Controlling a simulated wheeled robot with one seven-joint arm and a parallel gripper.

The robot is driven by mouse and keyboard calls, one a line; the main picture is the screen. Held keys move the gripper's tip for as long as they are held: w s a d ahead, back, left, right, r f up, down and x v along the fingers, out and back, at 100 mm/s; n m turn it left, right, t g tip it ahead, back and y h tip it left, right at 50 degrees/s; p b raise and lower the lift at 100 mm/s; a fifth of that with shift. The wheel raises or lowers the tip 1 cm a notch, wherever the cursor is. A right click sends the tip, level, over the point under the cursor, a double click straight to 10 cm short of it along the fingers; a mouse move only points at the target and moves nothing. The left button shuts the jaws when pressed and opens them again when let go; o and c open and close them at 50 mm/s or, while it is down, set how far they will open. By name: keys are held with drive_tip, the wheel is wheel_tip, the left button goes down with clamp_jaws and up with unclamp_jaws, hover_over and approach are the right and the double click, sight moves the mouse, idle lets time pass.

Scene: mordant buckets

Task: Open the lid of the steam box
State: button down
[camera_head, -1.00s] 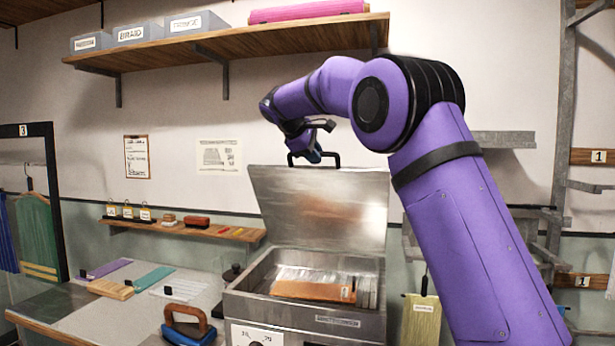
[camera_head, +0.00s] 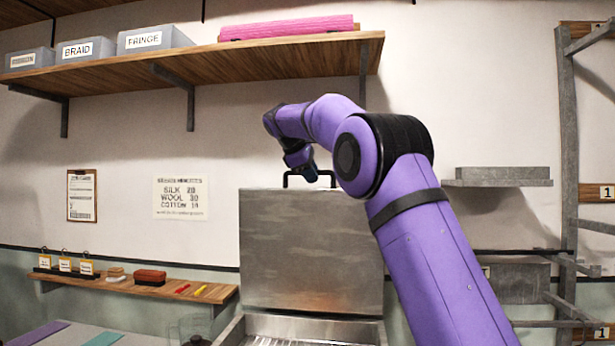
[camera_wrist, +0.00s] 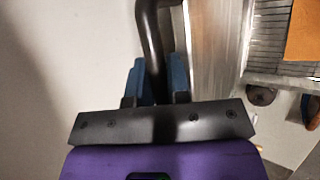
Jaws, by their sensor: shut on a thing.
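The steam box (camera_head: 262,330) is a metal box at the bottom centre of the head view. Its lid (camera_head: 312,250) stands raised, close to upright, at the back of the box. A black handle (camera_head: 326,174) sits on the lid's top edge. My gripper (camera_head: 308,176) is at this handle, with its tips partly hidden. In the wrist view, the blue fingers of my gripper (camera_wrist: 157,80) are shut on the black handle bar (camera_wrist: 151,30). An orange piece (camera_wrist: 303,35) lies on the rack inside the box.
A wooden shelf (camera_head: 250,72) with grey bins and a pink roll hangs above the arm. A small shelf (camera_head: 140,288) with tags and small items is at left. A metal rack (camera_head: 570,170) stands at right.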

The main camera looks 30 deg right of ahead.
drive_tip(key=shift+w+d, duration=0.1)
drive_tip(key=shift+w, duration=0.05)
drive_tip(key=c, duration=1.1)
unclamp_jaws()
drive_tip(key=shift+r, duration=0.1)
drive_tip(key=v, duration=1)
drive_tip(key=shift+a+r, duration=0.2)
drive_tip(key=shift+a, duration=0.1)
